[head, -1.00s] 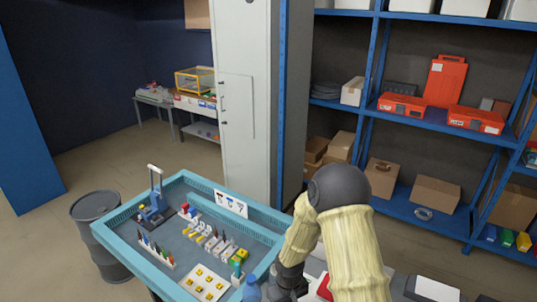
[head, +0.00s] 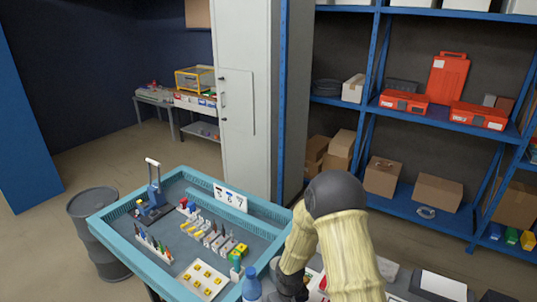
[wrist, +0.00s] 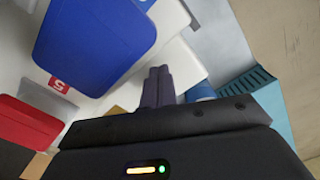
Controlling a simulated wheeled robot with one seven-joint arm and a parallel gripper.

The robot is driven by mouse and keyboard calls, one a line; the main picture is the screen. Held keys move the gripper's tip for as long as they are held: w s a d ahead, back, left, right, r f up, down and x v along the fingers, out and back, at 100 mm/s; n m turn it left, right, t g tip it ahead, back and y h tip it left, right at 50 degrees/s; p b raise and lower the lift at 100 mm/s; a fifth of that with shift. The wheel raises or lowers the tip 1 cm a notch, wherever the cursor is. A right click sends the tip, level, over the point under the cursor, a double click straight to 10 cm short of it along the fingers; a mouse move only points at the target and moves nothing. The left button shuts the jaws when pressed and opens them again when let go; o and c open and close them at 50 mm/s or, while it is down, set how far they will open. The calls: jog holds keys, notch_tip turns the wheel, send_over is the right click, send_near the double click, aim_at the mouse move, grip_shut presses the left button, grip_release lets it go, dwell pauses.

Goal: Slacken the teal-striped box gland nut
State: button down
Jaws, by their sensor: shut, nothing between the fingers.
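My gripper (wrist: 158,85) is shut and empty in the wrist view, its two fingers pressed together. In the head view my arm hangs over the right front corner of the teal tray, and the fingers are hidden there. A row of small boxes (head: 213,236) with yellow, grey and green parts stands in the tray. They are too small for me to make out a teal stripe or a gland nut. The wrist view shows no gland nut that I can make out.
The teal-rimmed tray (head: 113,222) also holds a blue lever press (head: 154,198), a rack of tools (head: 153,246) and a white plate with yellow pieces (head: 203,279). A blue bottle (head: 251,287) stands by its front corner. A large blue object (wrist: 95,40) is close in the wrist view.

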jog(key=shift+w+a+r, duration=0.1)
jog(key=shift+w, duration=0.25)
dwell(0.8)
jog(key=shift+w+d, duration=0.25)
jog(key=shift+d, duration=0.15)
jog(key=shift+s+d, duration=0.2)
jog(key=shift+s, duration=0.15)
dwell(0.4)
notch_tip(320, 180, up, 6)
jog(key=p, duration=0.4)
jog(key=shift+s, duration=0.1)
